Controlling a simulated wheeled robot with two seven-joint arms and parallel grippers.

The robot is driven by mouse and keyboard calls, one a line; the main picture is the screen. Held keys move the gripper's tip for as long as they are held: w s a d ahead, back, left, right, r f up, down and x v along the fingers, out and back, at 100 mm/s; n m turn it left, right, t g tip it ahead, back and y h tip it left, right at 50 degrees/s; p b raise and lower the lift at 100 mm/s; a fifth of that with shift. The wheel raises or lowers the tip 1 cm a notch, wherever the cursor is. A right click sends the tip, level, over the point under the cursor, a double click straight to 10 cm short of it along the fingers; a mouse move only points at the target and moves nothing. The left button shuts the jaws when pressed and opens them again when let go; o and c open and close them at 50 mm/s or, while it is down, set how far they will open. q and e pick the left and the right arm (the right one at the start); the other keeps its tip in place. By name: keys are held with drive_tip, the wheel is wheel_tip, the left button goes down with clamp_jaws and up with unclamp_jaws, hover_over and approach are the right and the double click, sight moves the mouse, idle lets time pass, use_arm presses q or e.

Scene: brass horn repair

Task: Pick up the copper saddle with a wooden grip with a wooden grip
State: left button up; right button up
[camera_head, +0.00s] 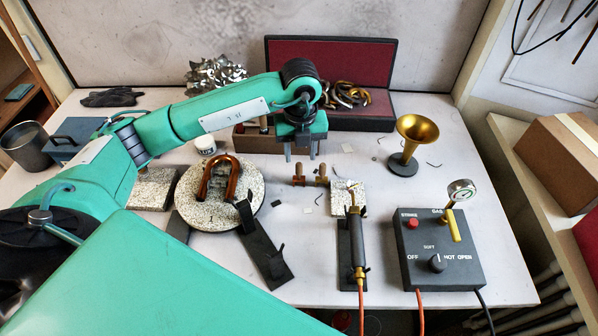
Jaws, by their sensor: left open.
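A small copper-brown piece with upright wooden-looking parts, which looks like the copper saddle with a wooden grip (321,179), lies on the pale table right of the round speckled slab. My left gripper (300,152) points down just behind and above it in the picture. Its two fingers are apart with nothing between them. The saddle is apart from the fingers, and its fine shape is too small to tell. My right gripper is not in view.
A copper U-shaped tube (233,181) stands on the round speckled slab (200,215). A torch (357,240) rests on a dark stand to the right, near a control box (440,275). A brass bell (411,140) stands behind. A wooden box (258,143) and red-lined case (330,60) are at the back.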

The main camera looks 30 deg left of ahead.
sight(299, 164)
use_arm(q)
drive_tip(key=shift+f, duration=0.6)
drive_tip(key=f, duration=0.1)
drive_tip(key=f+p, duration=0.1)
drive_tip(key=f, duration=0.1)
drive_tip(key=f+p, duration=0.1)
drive_tip(key=shift+w+a+f, duration=0.2)
drive_tip(key=shift+a, duration=0.1)
drive_tip(key=shift+f, duration=0.35)
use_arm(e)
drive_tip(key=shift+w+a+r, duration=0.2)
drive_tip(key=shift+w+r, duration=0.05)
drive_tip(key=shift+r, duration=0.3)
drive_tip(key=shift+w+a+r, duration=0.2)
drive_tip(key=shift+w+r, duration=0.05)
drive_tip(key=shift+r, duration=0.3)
use_arm(q)
drive_tip(key=shift+c, duration=0.4)
drive_tip(key=c, duration=0.7)
clamp_jaws()
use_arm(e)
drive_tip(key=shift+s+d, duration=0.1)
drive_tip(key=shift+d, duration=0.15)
